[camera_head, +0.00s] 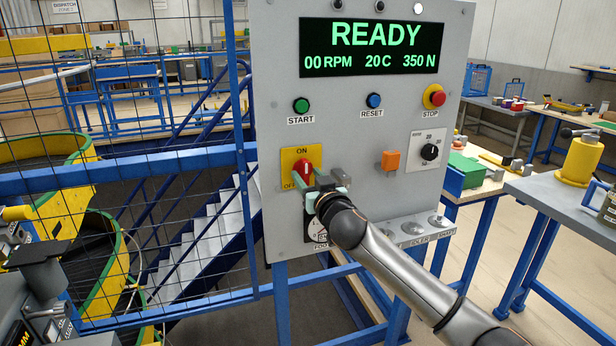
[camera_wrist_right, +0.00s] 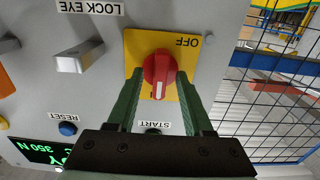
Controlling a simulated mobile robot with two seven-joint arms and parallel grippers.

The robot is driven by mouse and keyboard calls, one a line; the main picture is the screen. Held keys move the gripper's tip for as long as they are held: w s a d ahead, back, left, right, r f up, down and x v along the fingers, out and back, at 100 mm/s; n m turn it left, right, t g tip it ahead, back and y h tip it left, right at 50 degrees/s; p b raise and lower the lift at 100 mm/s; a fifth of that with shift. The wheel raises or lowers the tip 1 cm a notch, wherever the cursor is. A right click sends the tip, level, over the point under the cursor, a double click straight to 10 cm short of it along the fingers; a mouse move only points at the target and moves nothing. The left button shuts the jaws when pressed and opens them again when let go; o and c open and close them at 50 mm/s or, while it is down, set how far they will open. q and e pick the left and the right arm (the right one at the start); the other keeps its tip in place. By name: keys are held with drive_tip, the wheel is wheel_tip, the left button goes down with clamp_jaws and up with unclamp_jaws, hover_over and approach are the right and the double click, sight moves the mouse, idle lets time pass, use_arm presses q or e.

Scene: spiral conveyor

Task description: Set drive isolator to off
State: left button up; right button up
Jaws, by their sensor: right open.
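The drive isolator is a red rotary knob (camera_head: 303,168) on a yellow plate (camera_head: 288,155) marked ON at the top and OFF at the lower left. The knob also shows in the right wrist view (camera_wrist_right: 158,68), with its white mark on the side toward the START label, so it points to ON. My right gripper (camera_head: 313,184) is in front of the knob. Its green fingers (camera_wrist_right: 160,76) are open, one on each side of the knob. I cannot tell whether they touch it. My gripper hides part of the plate. My left gripper is not visible.
The grey panel has a display (camera_head: 370,47) reading READY and 00 RPM. START (camera_head: 301,105), RESET (camera_head: 374,101) and STOP (camera_head: 434,96) buttons sit above the isolator. An orange block (camera_head: 391,160) and black dial (camera_head: 430,152) are to the right. Wire mesh fencing stands left.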

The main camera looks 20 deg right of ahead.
drive_tip(key=shift+w, duration=0.1)
drive_tip(key=shift+c, duration=0.2)
clamp_jaws()
idle(0.5)
